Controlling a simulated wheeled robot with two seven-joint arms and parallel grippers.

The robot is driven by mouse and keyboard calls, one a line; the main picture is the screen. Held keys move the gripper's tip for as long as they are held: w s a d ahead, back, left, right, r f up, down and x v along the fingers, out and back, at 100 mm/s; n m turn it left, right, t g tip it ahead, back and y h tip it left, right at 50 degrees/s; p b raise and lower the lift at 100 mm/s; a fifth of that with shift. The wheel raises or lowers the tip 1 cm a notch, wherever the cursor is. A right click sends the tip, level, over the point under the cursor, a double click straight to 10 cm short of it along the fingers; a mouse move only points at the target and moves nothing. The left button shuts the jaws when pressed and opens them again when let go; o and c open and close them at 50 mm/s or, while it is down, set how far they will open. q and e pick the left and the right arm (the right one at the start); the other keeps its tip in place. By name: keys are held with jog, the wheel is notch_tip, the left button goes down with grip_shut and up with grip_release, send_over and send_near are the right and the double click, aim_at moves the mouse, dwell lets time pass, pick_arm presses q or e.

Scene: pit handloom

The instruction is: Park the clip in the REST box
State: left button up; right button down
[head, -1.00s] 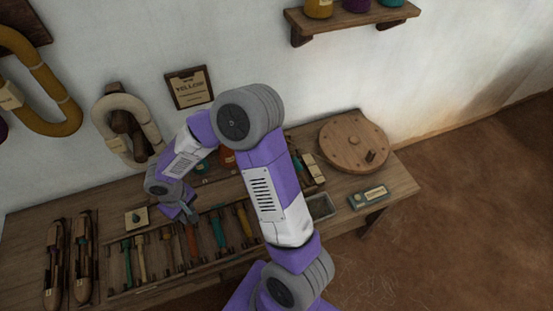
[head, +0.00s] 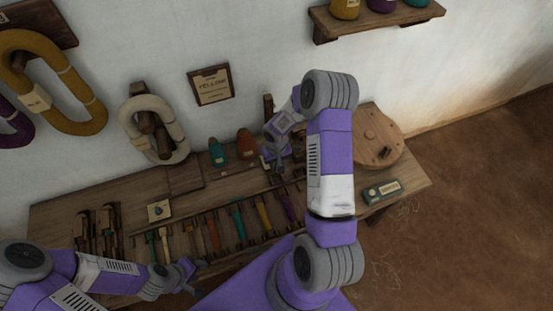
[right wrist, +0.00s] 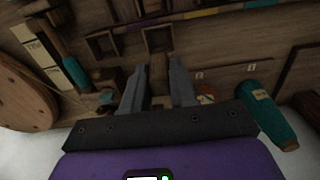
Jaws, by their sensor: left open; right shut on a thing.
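My right gripper (head: 278,168) is over the back part of the bench, right of the bobbin rack. In the right wrist view its two fingers (right wrist: 158,84) are shut on a small brown piece (right wrist: 158,72), which seems to be the clip; its shape is mostly hidden between the fingers. Two small open wooden boxes show just beyond the fingertips, one straight ahead (right wrist: 158,38) and one to the left (right wrist: 101,46). I cannot read a REST label on either. My left gripper (head: 193,270) is open and empty at the bench's front edge.
The rack's colored bobbins (head: 237,224) lie in a row in front. A teal cone (head: 217,152) and an orange cone (head: 245,143) stand at the back. A round wooden disc (head: 375,140) and a labelled block (head: 381,190) are at the right end.

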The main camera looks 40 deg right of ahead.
jog(key=shift+f+b, duration=2.7)
jog(key=shift+f, duration=0.85)
jog(key=shift+f+b, duration=0.8)
jog(key=shift+f, duration=0.05)
jog(key=shift+r, duration=0.1)
jog(key=c, duration=0.5)
grip_release()
jog(key=shift+r, duration=0.1)
notch_tip(320, 180, up, 8)
jog(key=p, duration=0.5)
